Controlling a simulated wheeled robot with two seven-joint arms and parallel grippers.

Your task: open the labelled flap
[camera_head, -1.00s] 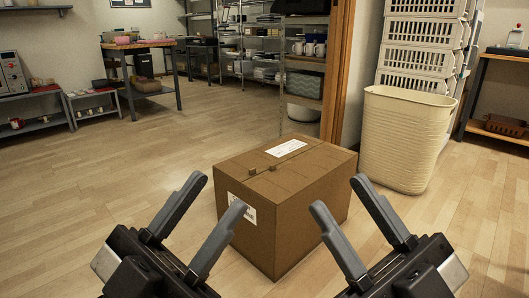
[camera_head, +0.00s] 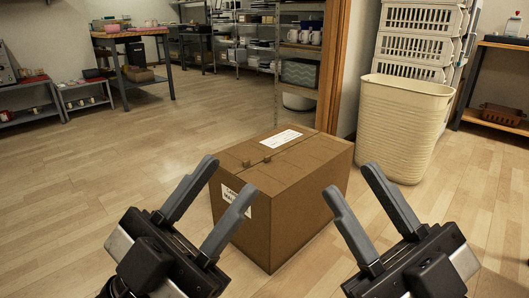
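A brown cardboard box (camera_head: 300,215) stands on the wooden floor in front of me, with its top flaps closed. A white label (camera_head: 282,139) lies on the top flap at the far side. Two small brown tabs (camera_head: 257,161) sit along the seam between the flaps. Another white label with black print (camera_head: 229,195) is on the left front side, partly hidden by my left gripper. My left gripper (camera_head: 226,176) is open and empty at the box's near left. My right gripper (camera_head: 350,180) is open and empty at the box's near right.
A cream ribbed bin (camera_head: 401,130) stands right of the box, before stacked white crates (camera_head: 416,45). A wooden post (camera_head: 334,65) and metal shelves (camera_head: 240,40) are behind. The floor (camera_head: 100,190) to the left is clear.

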